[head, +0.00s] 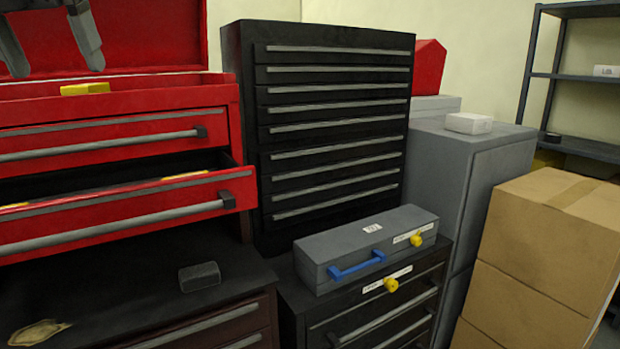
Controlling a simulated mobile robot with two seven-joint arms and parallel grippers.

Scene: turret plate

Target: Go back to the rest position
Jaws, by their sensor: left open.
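My left gripper (57,68) hangs at the top left of the head view, in front of the raised red lid of the red tool chest (120,130). Its two grey fingers are spread wide apart, with nothing between them. The fingertips are near the chest's open top, where a yellow block (85,89) shows just below them; I cannot tell the gap between them. My left wrist and arm are cut off by the picture's edge. My right gripper is not in view.
A red drawer (120,220) stands pulled out below. A dark block (199,276) and a tan rag (38,332) lie on the black top. A grey case (365,249) with a blue handle sits on a low black cabinet. Cardboard boxes (545,240) stand at right.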

